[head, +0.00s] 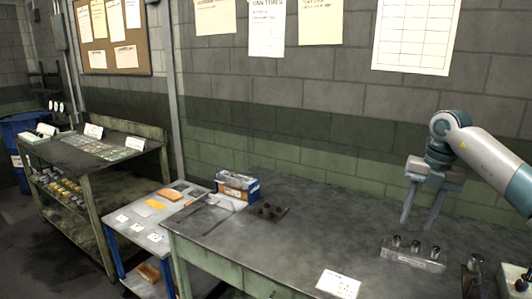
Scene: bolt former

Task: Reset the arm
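My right arm comes in from the right edge. My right gripper (417,225) points down above the right part of the grey workbench (310,222). Its two fingers are apart, with nothing seen between them. The fingertips appear close to the block, but I cannot tell the exact gap. My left gripper is not in view.
A dark plate with holes (268,211) and a blue box (237,187) sit at the bench's left end. A white card (339,284) lies at the front. A dark metal part (473,272) stands at right. The bench middle is clear. A brick wall (300,110) stands behind.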

